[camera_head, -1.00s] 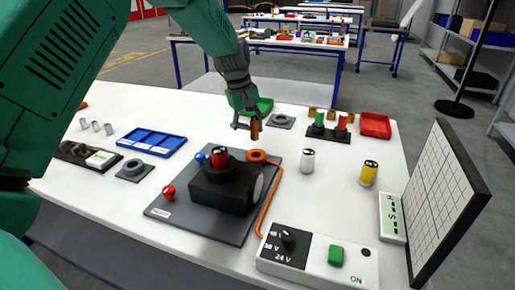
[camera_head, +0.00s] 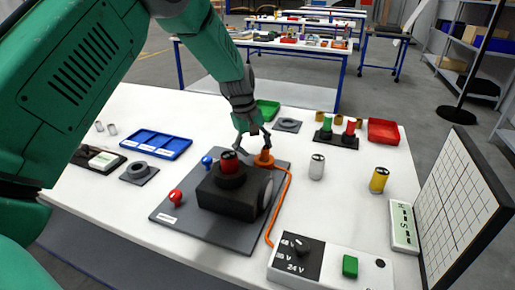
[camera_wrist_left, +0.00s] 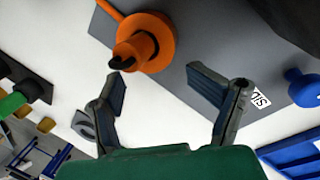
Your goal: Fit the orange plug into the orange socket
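The orange plug (camera_head: 265,151) stands in the ring-shaped orange socket (camera_head: 261,163) on the grey board's far right part. In the left wrist view the plug (camera_wrist_left: 134,50), with its dark end towards me, sits in the opening of the orange socket (camera_wrist_left: 158,40). How deep it sits is hard to tell. My left gripper (camera_head: 253,146) is just above and beside the plug, its fingers spread apart. In the left wrist view the left gripper's fingers (camera_wrist_left: 165,82) are open with nothing between them, and the plug is beyond them. My right gripper is not in view.
The grey board (camera_head: 190,222) carries a black block (camera_head: 225,200) with a red-topped cylinder, plus red (camera_head: 175,197) and blue knobs (camera_head: 207,161). An orange cable (camera_head: 285,200) runs to the switch box (camera_head: 325,265). White (camera_head: 317,168) and yellow cylinders (camera_head: 379,180) stand to the right.

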